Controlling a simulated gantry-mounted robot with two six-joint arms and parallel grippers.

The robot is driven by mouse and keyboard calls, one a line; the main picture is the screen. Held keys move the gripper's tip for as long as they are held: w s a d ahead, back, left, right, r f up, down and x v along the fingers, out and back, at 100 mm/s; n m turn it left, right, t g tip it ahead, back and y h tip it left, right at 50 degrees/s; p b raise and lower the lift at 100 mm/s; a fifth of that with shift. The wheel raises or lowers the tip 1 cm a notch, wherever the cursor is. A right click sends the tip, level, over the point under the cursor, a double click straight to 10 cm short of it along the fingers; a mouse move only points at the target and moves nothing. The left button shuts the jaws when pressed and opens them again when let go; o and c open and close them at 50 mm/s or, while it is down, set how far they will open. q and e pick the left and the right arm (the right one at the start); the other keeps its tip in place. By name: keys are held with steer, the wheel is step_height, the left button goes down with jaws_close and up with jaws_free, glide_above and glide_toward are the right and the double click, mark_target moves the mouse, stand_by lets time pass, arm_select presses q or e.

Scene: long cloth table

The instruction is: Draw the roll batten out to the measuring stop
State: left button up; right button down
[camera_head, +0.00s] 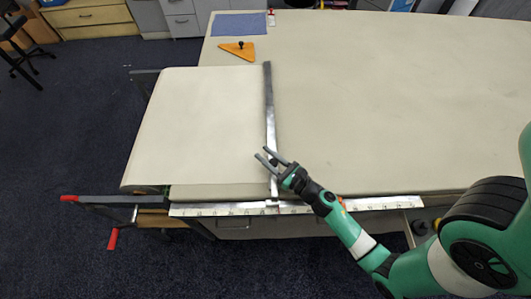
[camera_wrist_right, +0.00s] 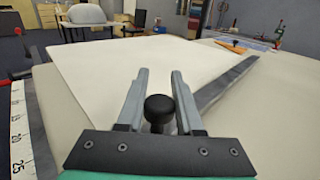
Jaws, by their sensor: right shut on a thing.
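The batten (camera_head: 269,100) is a long grey metal bar lying across the table at the leading edge of the pale cloth sheet (camera_head: 200,120). Its near end reaches the white measuring rule (camera_head: 225,209) along the front edge. In the right wrist view the batten (camera_wrist_right: 226,82) runs away to the right. My right gripper (camera_head: 266,156) is over the batten's near half, shut on a black knob (camera_wrist_right: 159,108) that stands between its fingers. A small orange piece (camera_head: 341,202) shows by the rule, partly hidden by my right arm; I cannot tell whether it is the stop. My left gripper is out of view.
A crank with red handles (camera_head: 112,238) stands at the left front by the roll. An orange triangular block (camera_head: 238,50), a blue cloth (camera_head: 239,25) and a small red-topped item (camera_head: 271,18) lie at the far end. The table right of the batten is clear.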

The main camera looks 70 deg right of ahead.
steer(key=c, duration=0.6)
jaws_free()
steer(key=shift+o, duration=0.2)
steer(key=shift+s, duration=0.1)
steer(key=v, duration=1)
steer(key=shift+b, duration=0.3)
steer(key=shift+s+a, duration=0.3)
steer(key=shift+s, duration=0.35)
